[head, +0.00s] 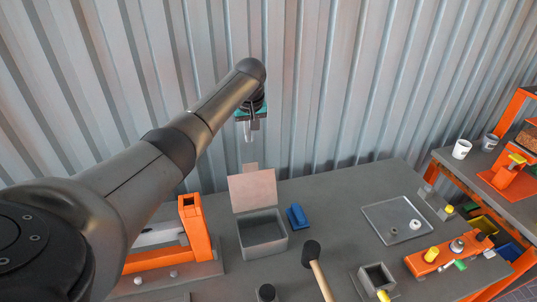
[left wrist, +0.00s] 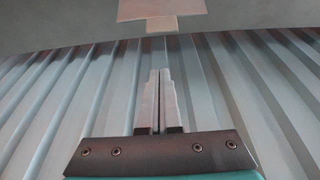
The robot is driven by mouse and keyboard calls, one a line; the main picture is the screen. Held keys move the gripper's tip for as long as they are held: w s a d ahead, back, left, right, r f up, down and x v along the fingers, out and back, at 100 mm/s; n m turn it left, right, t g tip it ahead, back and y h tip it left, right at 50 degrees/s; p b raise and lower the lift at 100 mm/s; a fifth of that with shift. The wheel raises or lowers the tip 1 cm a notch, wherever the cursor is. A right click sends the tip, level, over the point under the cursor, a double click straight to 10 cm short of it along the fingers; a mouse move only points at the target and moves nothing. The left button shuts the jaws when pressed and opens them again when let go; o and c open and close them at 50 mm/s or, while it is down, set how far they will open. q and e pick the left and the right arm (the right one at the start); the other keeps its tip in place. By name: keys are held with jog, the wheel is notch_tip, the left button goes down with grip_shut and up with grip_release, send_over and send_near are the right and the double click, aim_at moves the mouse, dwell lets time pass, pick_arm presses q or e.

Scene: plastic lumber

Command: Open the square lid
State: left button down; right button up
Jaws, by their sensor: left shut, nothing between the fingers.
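A grey square box (head: 262,243) stands on the table with its pinkish lid (head: 253,192) raised upright at the back edge, so the box's inside shows. A small tab sticks up from the lid's top edge. The lid also shows at the top of the left wrist view (left wrist: 160,10), apart from my fingers. My left gripper (head: 248,139) is in the air above and behind the lid, near the corrugated wall. Its fingers are together and empty, as the left wrist view also shows (left wrist: 159,75). My right gripper is in neither view.
A blue block (head: 297,217) lies right of the box, and a mallet (head: 316,268) lies in front. An orange frame (head: 190,230) stands at left. A shallow grey tray (head: 375,212) and an orange fixture (head: 440,260) are at right. The corrugated wall (head: 330,80) is close behind.

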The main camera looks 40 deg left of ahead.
pick_arm(q)
jog(key=a+b+x, duration=0.1)
jog(key=b+x, duration=0.5)
jog(key=x, duration=0.4)
jog(key=shift+s+d+r+p, duration=0.45)
jog(key=shift+s+d+p, duration=0.3)
jog(key=shift+p, duration=0.7)
jog(key=shift+s+d+r+p, duration=0.45)
jog(key=shift+s+d+p, duration=0.35)
jog(key=shift+p, duration=0.6)
jog(key=shift+w+d, duration=0.15)
